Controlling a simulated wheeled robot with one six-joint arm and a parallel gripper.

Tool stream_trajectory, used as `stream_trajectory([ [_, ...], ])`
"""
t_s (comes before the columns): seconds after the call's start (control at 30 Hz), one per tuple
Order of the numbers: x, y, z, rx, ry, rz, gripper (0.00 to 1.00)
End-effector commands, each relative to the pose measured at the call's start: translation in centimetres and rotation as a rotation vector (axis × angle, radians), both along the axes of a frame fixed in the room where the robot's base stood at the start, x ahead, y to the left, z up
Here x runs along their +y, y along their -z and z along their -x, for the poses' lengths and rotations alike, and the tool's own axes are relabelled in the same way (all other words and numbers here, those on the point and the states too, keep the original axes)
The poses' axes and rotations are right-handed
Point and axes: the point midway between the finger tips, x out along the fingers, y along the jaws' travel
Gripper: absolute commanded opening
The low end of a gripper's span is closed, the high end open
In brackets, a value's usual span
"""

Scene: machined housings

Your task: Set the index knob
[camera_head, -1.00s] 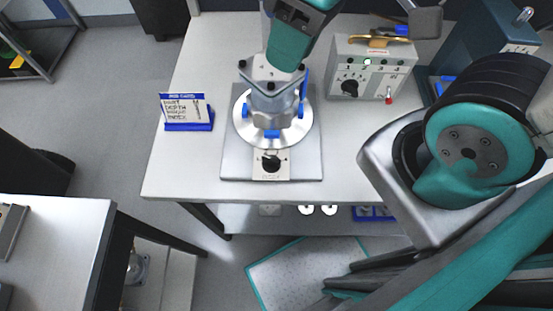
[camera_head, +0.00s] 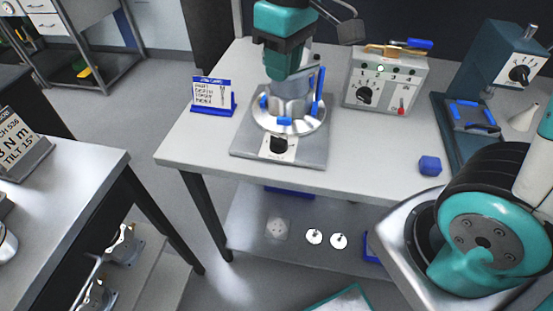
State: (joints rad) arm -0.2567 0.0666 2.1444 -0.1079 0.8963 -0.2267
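A round metal fixture (camera_head: 257,119) with blue clamps stands on a grey base plate (camera_head: 312,150) on the white bench. A black knob (camera_head: 278,145) sits on a light dial plate at its front edge. A grey control box (camera_head: 388,82) to the right has another black knob (camera_head: 364,95) on a numbered dial. A third black knob (camera_head: 519,74) is on the blue press. I cannot tell by label which is the index knob. My gripper (camera_head: 287,78) is over the fixture, with my teal wrist above it. Its fingertips are not clear against the metal housing.
A sign in a blue holder (camera_head: 213,96) stands left on the bench (camera_head: 200,145). A small blue block (camera_head: 430,166) lies near the front right edge. A tool with a blue handle rests on the control box. The front left of the bench is clear.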

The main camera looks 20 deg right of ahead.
Motion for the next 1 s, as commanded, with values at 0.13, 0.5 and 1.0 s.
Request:
stream_trajectory([
  [0.13,-0.8,3.4,-3.2,0.012,0.017,0.061,0.24],
  [0.5,-0.9,8.7,-3.6,0.022,0.017,0.076,0.24],
  [1.0,-0.8,18.9,-3.6,0.018,0.017,0.075,0.24],
])
